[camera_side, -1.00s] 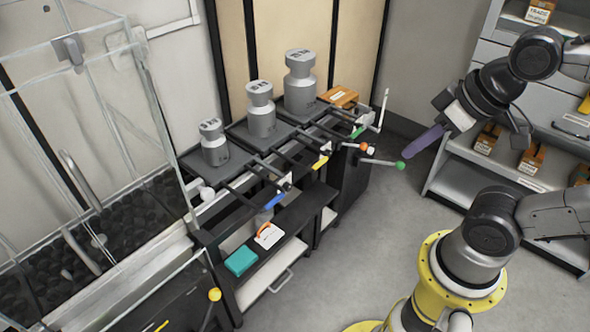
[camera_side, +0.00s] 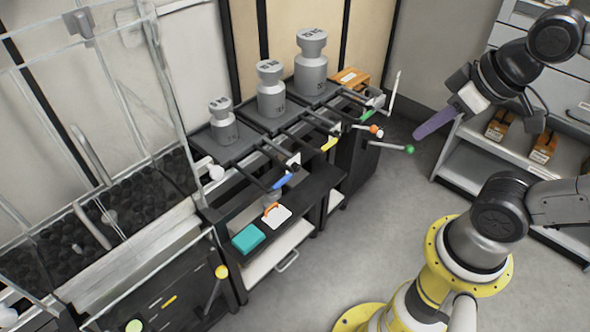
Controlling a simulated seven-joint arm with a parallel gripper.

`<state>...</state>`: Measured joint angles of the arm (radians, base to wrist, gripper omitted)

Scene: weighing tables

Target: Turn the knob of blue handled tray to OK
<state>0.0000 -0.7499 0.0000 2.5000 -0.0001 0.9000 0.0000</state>
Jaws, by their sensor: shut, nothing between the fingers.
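The blue handle (camera_side: 283,181) is on the front left tray (camera_side: 208,141), which bears the smallest grey weight (camera_side: 223,124). A white round knob (camera_side: 216,172) is at that tray's front left corner; I cannot tell whether it belongs to the blue-handled tray. No OK marking can be read. My gripper (camera_side: 420,134), with purple fingers, is shut and empty. It is in the air at the right, well apart from the trays, near the green-balled lever (camera_side: 409,149) in the picture.
Trays with a yellow handle (camera_side: 329,143) and a green handle (camera_side: 366,115) bear larger weights. An orange-topped lever (camera_side: 376,131) projects there. A glass-walled case (camera_side: 100,120) stands left, a teal box (camera_side: 248,238) lies below, and shelves (camera_side: 470,150) stand right. Floor between is clear.

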